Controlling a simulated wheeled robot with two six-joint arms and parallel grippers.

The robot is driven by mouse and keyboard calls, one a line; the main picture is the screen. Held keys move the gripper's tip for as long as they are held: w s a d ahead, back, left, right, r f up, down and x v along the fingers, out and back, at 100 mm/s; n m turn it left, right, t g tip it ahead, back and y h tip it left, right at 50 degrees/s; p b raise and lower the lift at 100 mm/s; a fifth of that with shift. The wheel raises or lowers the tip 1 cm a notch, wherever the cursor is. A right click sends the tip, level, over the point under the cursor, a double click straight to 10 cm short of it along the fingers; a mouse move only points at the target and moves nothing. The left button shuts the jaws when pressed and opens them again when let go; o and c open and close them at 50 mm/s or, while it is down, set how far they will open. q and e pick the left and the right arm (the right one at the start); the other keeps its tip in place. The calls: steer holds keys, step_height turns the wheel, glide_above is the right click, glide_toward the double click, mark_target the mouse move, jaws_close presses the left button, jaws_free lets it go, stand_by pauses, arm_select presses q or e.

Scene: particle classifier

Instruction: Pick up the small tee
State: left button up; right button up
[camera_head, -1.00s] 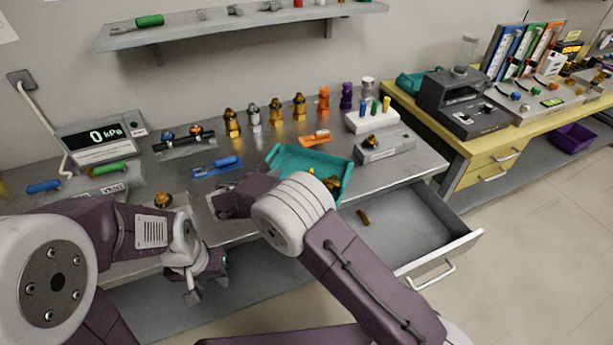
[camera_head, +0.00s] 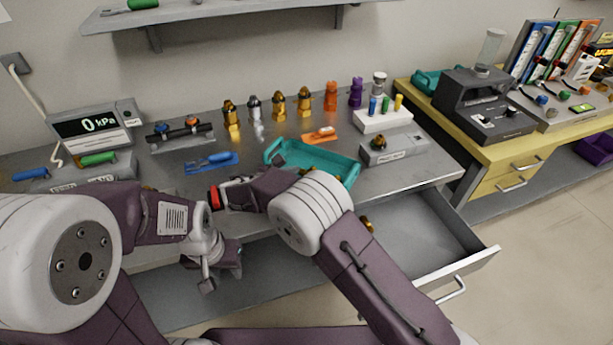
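I cannot single out the small tee for certain. A small brass piece (camera_head: 367,224) shows in the open drawer, partly hidden by my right arm. The teal tray (camera_head: 345,168) on the bench is mostly visible, but my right forearm hides its front and most of its contents. My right gripper (camera_head: 222,195) is over the bench's front edge, left of the tray. A red part shows at its tips; I cannot tell if it is a held thing. My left gripper (camera_head: 208,280) hangs low in front of the bench, and its finger gap is unclear.
Upright brass, silver, orange and purple fittings (camera_head: 280,106) line the back of the bench. A blue-handled tool (camera_head: 212,162) and an orange tool (camera_head: 320,134) lie in front. The open drawer (camera_head: 440,235) juts out at the right. A pressure display (camera_head: 95,128) stands left.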

steer(key=shift+w+d, duration=0.1)
steer(key=shift+d, duration=0.05)
steer(key=c, duration=0.5)
steer(key=shift+w+d+f, duration=0.1)
steer(key=shift+d+f, duration=0.05)
jaws_close()
step_height(320, 180, up, 5)
steer(key=shift+f+p, duration=0.15)
steer(key=shift+p, duration=0.4)
steer(key=d+r, duration=0.6)
steer(key=d, duration=0.5)
steer(key=shift+d+r+p, duration=0.2)
steer(key=shift+d+p, duration=0.1)
